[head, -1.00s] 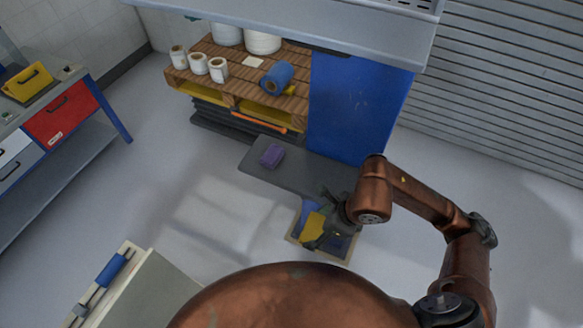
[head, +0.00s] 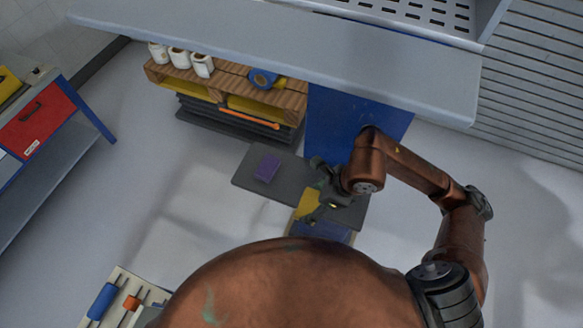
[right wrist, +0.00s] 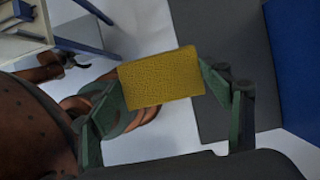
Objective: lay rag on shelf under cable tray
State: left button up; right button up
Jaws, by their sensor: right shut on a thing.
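My right gripper (head: 318,198) is shut on a flat yellow textured piece (head: 306,206), which looks like the rag. In the right wrist view the yellow rag (right wrist: 160,78) is pinched at both ends between the green fingers of my right gripper (right wrist: 162,90). A perforated metal tray (head: 425,14), perhaps the cable tray, is at the top. My left gripper is out of view.
A long grey ledge (head: 300,50) crosses above the shelf. A blue panel (head: 345,122) stands behind the shelf. A wooden pallet (head: 225,88) with white rolls is at the back left. A blue-framed bench (head: 60,140) is far left. The floor left of the shelf is clear.

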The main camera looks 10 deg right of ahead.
jog(key=w+d+f+p, duration=0.1)
jog(key=w+f, duration=0.2)
jog(key=w, duration=0.1)
jog(key=w+d+f+p, duration=0.1)
jog(key=w+d+f, duration=0.1)
jog(key=w+f, duration=0.1)
jog(key=w+d+f+p, duration=0.1)
jog(key=w+f, duration=0.2)
jog(key=w, duration=0.2)
jog(key=shift+d, duration=0.2)
jog(key=shift+w+f, duration=0.3)
notch_tip(320, 180, down, 2)
jog(key=shift+f+p, duration=0.1)
jog(key=shift+p, duration=0.6)
jog(key=shift+f, duration=0.3)
jog(key=shift+d+f, duration=0.1)
jog(key=shift+f, duration=0.05)
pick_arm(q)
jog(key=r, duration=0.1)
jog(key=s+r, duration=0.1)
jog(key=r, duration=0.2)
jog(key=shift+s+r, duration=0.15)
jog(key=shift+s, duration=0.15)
pick_arm(e)
jog(key=shift+f, duration=0.1)
